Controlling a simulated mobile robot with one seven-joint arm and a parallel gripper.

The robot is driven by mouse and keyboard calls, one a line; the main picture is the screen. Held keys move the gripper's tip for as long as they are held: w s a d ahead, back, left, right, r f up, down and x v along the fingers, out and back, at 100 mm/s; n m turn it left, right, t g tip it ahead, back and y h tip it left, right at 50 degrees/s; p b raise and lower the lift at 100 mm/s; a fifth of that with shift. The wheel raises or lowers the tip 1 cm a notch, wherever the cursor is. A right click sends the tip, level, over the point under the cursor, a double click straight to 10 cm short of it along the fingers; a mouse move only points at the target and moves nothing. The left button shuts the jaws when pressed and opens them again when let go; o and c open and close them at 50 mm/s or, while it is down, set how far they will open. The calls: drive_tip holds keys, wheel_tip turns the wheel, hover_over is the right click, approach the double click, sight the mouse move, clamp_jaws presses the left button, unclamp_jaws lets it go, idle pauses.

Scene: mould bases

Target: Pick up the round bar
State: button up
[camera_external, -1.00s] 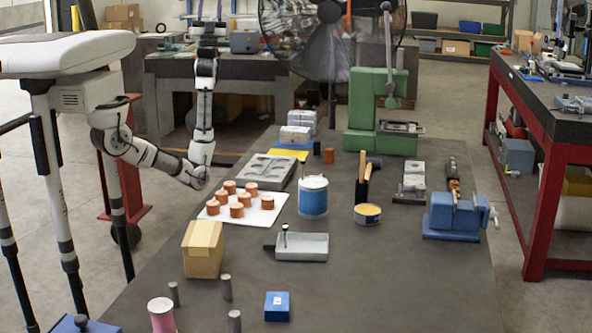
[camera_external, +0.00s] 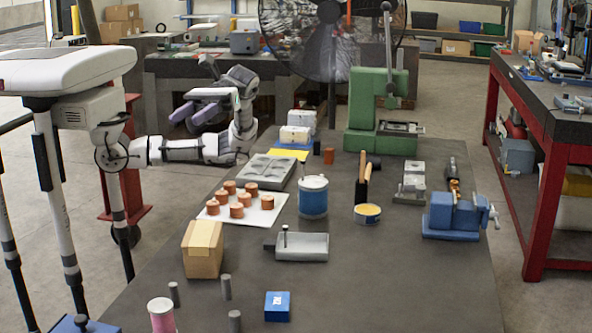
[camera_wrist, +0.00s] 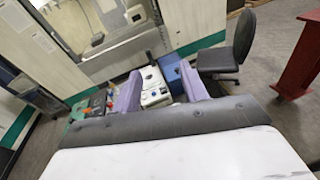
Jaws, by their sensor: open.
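Three short grey round bars stand upright at the front left of the near table: a left one (camera_external: 174,294), a middle one (camera_external: 226,287) and a front one (camera_external: 235,321). I cannot tell which one the task means. My gripper (camera_external: 182,119) is raised beyond the table's left edge, far from the bars, with its purple fingers pointing left. In the wrist view my gripper (camera_wrist: 160,84) is open and empty, its two fingers apart; no bar is seen there.
A tan block (camera_external: 203,250), a pink spool (camera_external: 161,315) and a blue box (camera_external: 277,306) stand near the bars. Copper-coloured cylinders sit on a white sheet (camera_external: 262,217) behind, beside a blue tin (camera_external: 313,199). The table's front right (camera_external: 400,290) is clear.

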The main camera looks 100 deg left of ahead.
drive_tip(key=s+d+f+m+y+b, duration=0.25)
drive_tip(key=d+f+y, duration=0.65)
drive_tip(key=f, duration=0.6)
drive_tip(key=m+t+y, duration=0.3)
drive_tip(key=y, duration=0.4)
hover_over(173, 284)
wheel_tip(173, 284, down, 8)
drive_tip(key=f, duration=0.8)
drive_tip(key=shift+d+f, duration=0.15)
drive_tip(key=shift+d, duration=0.1)
drive_tip(key=shift+a+f+p, duration=0.15)
drive_tip(key=shift+f+p, duration=0.35)
drive_tip(key=shift+f, duration=0.85)
drive_tip(key=shift+a+f+p, duration=0.1)
drive_tip(key=shift+f+p, duration=0.4)
drive_tip(key=shift+f, duration=0.8)
clamp_jaws()
